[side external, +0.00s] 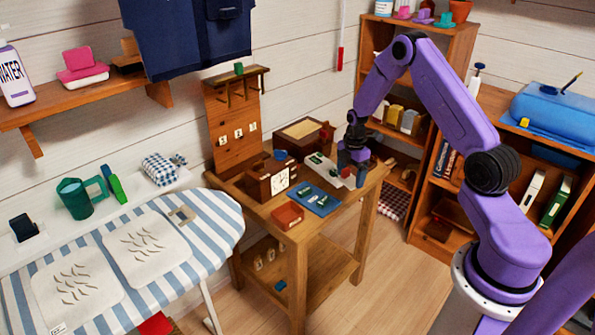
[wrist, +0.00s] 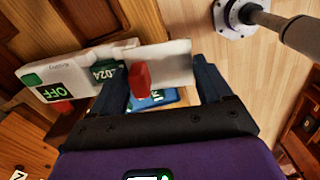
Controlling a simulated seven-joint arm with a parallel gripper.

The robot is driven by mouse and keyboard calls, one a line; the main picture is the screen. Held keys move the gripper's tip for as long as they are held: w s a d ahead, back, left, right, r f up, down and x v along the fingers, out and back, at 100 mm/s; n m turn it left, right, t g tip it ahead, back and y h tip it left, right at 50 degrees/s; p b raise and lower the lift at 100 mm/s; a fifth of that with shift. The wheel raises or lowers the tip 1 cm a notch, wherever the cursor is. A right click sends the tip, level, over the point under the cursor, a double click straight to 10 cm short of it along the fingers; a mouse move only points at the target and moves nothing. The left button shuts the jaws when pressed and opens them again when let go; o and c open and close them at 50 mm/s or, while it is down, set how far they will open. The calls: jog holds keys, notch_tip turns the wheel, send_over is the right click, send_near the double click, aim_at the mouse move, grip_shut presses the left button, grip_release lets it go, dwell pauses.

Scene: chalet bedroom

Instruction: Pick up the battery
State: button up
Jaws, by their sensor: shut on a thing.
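My gripper (wrist: 163,78) is over the right part of the small wooden table in the side external view. In the wrist view, a white block (wrist: 173,65) with a red piece (wrist: 140,80) in front of it shows between the two fingers. My gripper is shut on this white block, as far as the view shows. No part reads clearly as a battery. Small green pieces, too small to identify, lie on a blue mat (side external: 329,209) left of my gripper. A white strip (side external: 322,163) with a green part lies beside my gripper.
The wooden table (side external: 262,209) also holds a clock box (side external: 279,182), a red-brown box (side external: 287,216) and an open-topped wooden box (side external: 303,131) behind. A striped ironing board (side external: 213,220) stands at left. A wooden shelf unit (side external: 425,195) stands to the right. Open floor shows in front.

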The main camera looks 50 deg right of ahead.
aim_at(349, 179)
jog(key=shift+w+d+f+n, duration=0.15)
jog(key=shift+w+f+n, duration=0.1)
jog(key=shift+f+n, duration=0.75)
jog(key=shift+f, duration=1.25)
jog(key=o, duration=1.1)
jog(key=shift+o, duration=0.2)
